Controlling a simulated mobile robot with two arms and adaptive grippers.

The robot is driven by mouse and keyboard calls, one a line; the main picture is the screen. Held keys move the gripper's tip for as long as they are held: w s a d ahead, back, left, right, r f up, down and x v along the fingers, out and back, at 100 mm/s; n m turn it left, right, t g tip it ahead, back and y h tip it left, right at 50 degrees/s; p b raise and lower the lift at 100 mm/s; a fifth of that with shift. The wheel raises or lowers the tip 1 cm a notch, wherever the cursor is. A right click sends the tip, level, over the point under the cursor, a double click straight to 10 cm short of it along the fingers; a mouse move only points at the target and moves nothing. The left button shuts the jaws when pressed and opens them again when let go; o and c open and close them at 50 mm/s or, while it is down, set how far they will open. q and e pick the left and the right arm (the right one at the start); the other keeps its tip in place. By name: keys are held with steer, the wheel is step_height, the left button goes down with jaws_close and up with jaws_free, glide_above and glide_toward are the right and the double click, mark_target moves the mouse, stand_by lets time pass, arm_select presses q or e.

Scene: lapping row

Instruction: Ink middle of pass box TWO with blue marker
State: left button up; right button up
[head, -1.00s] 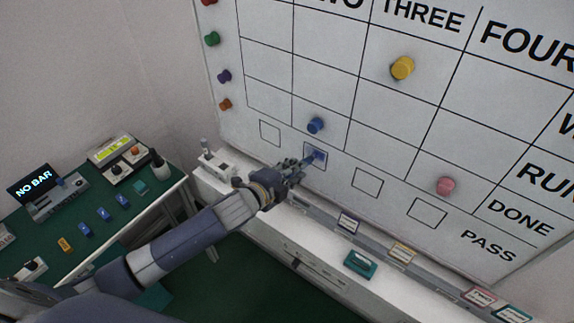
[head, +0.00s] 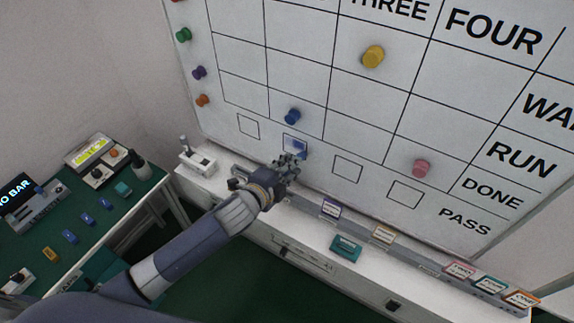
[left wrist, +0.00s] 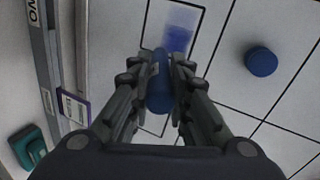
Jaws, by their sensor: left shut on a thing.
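The pass box TWO (head: 302,154) is the second small outlined square along the bottom of the whiteboard. A patch of blue ink (head: 296,146) covers part of it, and the patch also shows in the left wrist view (left wrist: 179,32). My left gripper (head: 288,163) is just below this box. It is shut on the blue marker (left wrist: 159,88), whose blue body shows between the fingers in the left wrist view. I cannot tell whether its tip touches the board. My right gripper is not in view.
A blue magnet (head: 292,116) sits above the box, with yellow (head: 373,56) and pink (head: 421,168) magnets to the right. A white ledge below the board holds a teal eraser-like block (head: 345,246) and several small labels. A green-topped bench (head: 98,232) stands at left.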

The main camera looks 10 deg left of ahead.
arm_select(q)
steer(key=shift+w+a+p, duration=0.8)
steer(key=shift+w+a, duration=0.5)
steer(key=shift+a, duration=2.15)
steer(key=shift+s+d+r+p, duration=0.25)
steer(key=shift+s+d+p, duration=0.15)
steer(key=shift+d, duration=0.8)
steer(key=shift+s+d+r+p, duration=0.25)
steer(key=shift+s+d+p, duration=0.15)
steer(key=shift+d, duration=0.75)
steer(key=shift+s+d+r+p, duration=0.3)
steer(key=shift+s+d, duration=0.2)
steer(key=shift+d, duration=0.7)
steer(key=shift+s+a+f+p, duration=0.1)
steer(key=shift+s+a+p, duration=0.25)
steer(key=shift+s, duration=0.35)
steer(key=shift+s+a+p, duration=0.15)
steer(key=shift+s+a, duration=0.1)
steer(key=shift+s, duration=0.45)
steer(key=shift+s+a+p, duration=0.15)
steer(key=shift+s+a, duration=0.1)
steer(key=shift+s, duration=0.45)
steer(key=shift+s+a+p, duration=0.15)
steer(key=shift+s+a, duration=0.1)
steer(key=shift+s, duration=0.45)
